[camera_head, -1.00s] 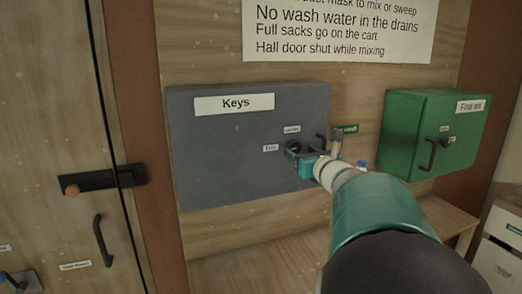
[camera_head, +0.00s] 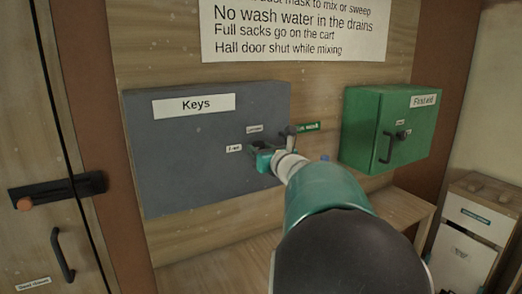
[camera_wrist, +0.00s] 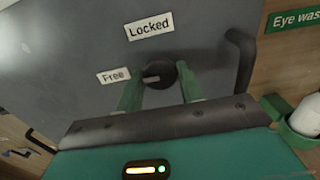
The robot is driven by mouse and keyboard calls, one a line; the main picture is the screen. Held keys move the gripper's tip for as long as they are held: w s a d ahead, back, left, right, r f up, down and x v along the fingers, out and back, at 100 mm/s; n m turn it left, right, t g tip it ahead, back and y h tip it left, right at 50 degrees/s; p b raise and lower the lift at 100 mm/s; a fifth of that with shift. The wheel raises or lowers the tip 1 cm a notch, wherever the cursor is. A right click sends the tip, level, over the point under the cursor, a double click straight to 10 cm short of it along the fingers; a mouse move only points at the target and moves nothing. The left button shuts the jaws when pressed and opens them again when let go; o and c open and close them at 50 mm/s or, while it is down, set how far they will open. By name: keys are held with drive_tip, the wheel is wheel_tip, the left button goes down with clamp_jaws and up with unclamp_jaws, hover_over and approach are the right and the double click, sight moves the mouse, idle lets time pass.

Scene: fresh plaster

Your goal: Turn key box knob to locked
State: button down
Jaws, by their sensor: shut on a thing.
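The grey key box (camera_head: 190,165) with a "Keys" label hangs on the wood wall in the head view. Its round black knob (camera_wrist: 157,74) shows in the wrist view, with a pale pointer mark directed left toward the "Free" label (camera_wrist: 113,76). The "Locked" label (camera_wrist: 149,25) is above the knob. My gripper (camera_wrist: 160,80) is shut on the knob, one green finger on each side. In the head view my gripper (camera_head: 263,158) and arm hide most of the knob.
The box's dark handle (camera_wrist: 240,62) stands close to the right of my gripper. An eye wash sign (camera_head: 307,127) and bottle (camera_wrist: 305,118) are further right. A green first aid box (camera_head: 380,130) hangs right of that. A wooden bench (camera_head: 400,207) runs below.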

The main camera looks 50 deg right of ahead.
drive_tip(key=m, duration=0.4)
drive_tip(key=shift+m, duration=0.3)
drive_tip(key=m, duration=0.4)
drive_tip(key=shift+m, duration=0.3)
drive_tip(key=m, duration=0.4)
drive_tip(key=shift+a+r, duration=0.1)
drive_tip(key=shift+m, duration=2.4)
drive_tip(key=c, duration=0.9)
unclamp_jaws()
